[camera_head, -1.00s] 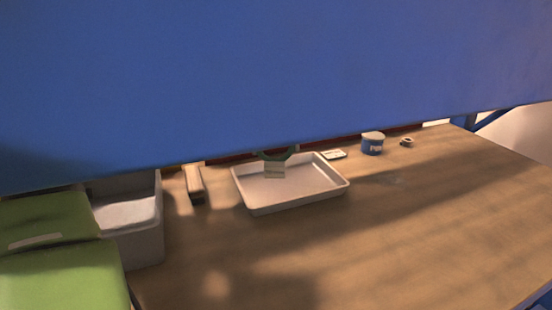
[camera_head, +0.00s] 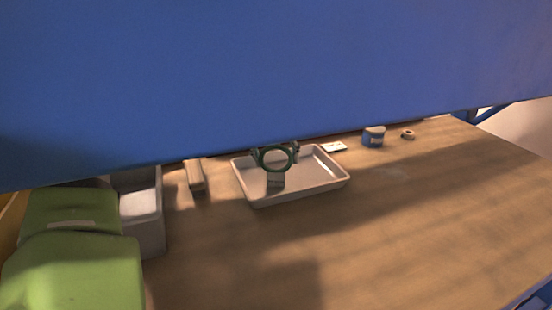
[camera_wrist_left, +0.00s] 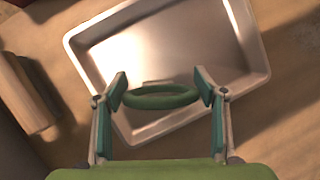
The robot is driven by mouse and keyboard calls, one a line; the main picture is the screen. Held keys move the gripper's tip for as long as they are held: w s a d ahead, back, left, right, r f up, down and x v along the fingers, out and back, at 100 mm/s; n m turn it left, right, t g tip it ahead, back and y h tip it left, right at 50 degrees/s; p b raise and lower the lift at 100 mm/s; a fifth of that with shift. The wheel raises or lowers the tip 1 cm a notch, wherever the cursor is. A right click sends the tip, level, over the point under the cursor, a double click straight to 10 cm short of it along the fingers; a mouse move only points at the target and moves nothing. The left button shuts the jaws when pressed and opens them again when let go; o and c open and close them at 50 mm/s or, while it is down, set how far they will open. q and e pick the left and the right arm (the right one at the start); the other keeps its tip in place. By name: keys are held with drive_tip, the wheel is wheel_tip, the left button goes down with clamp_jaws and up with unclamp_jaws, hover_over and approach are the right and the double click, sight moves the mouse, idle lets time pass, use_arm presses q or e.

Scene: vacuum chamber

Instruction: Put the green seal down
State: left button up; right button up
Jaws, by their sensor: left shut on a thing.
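The green seal (camera_head: 275,171) is a dark green ring in the middle of the head view, over the tray (camera_head: 312,190). My left gripper (camera_head: 276,151) is shut on it, with a finger at each side. In the left wrist view the green seal (camera_wrist_left: 160,103) sits between the two fingertips of my left gripper (camera_wrist_left: 160,90). The shallow metal tray (camera_wrist_left: 248,40) lies beyond it. The ring looks held above the tray; its exact height is hard to tell. My right gripper is not in view.
A blue panel (camera_head: 270,70) hides the upper head view. A grey bin (camera_head: 150,225) and a narrow block (camera_head: 194,175) stand left of the tray. A white card (camera_head: 333,147), a blue tin (camera_head: 373,137) and a small ring (camera_head: 408,134) lie right. The front right table is clear.

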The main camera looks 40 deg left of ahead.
use_arm(q)
drive_tip(key=shift+s+d+f+b, duration=0.1)
drive_tip(key=shift+f+b, duration=0.05)
drive_tip(key=shift+b, duration=0.25)
drive_tip(key=o, duration=1.2)
